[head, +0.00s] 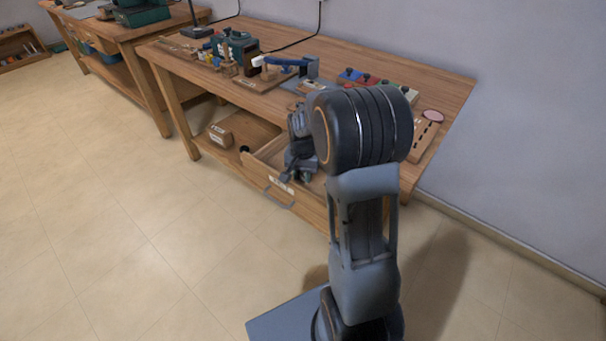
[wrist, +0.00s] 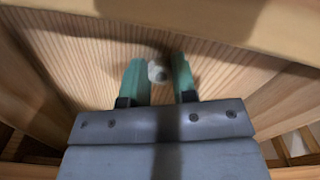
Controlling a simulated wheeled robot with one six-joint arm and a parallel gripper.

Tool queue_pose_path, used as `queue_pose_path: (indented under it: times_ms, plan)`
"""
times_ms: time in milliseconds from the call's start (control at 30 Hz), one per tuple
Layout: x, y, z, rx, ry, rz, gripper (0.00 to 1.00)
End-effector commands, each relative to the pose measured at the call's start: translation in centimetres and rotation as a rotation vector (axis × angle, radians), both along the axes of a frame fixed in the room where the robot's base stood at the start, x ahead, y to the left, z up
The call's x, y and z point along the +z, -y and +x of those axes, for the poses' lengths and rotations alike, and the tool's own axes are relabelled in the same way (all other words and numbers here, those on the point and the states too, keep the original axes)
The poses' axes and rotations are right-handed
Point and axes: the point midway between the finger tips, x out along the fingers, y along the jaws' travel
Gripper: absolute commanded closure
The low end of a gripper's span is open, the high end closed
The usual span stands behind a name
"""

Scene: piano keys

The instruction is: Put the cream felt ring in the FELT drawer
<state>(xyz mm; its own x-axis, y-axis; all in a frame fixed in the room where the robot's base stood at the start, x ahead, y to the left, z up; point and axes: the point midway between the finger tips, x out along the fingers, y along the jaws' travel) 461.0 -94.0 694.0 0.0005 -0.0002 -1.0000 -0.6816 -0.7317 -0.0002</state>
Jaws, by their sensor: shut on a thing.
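The cream felt ring (wrist: 157,71) shows as a small pale round piece between the green fingertips in the wrist view. My gripper (wrist: 159,78) is shut on it, pointing down into an open wooden drawer. The drawer's bare floor (wrist: 85,58) shows around the fingers; I cannot tell whether the ring touches it. In the head view the open drawer (head: 258,166) sticks out of the front of the workbench, with a pale label too small to read and a metal handle. My gripper (head: 304,176) is inside it there, and the ring is hidden.
The drawer's walls stand close around my gripper. The workbench top (head: 345,60) holds a blue-handled tool (head: 285,62), a row of coloured blocks (head: 365,80) and a slotted wooden block (head: 428,133) at the right end. A small wooden box (head: 221,136) sits on the lower shelf.

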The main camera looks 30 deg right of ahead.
Motion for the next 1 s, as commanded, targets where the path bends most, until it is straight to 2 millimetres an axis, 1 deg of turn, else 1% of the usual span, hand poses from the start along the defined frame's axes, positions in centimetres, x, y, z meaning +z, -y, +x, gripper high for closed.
queue_pose_path:
  times_ms: [167,200,467,667,767,867,1000]
  plan:
    - [-0.4,0.0,0.0,0.000,0.000,0.000,0.96]
    - [-0.4,0.0,0.0,0.000,0.000,0.000,0.73]
    - [-0.4,0.0,0.0,0.000,0.000,0.000,0.49]
    - [-0.3,0.0,0.0,0.000,0.000,0.000,0.49]
    - [0.1,0.0,0.0,0.000,0.000,0.000,0.49]
    - [1.2,0.0,0.1,0.000,0.002,-0.001,0.49]
    - [3.9,0.0,0.0,0.000,0.004,-0.001,0.49]
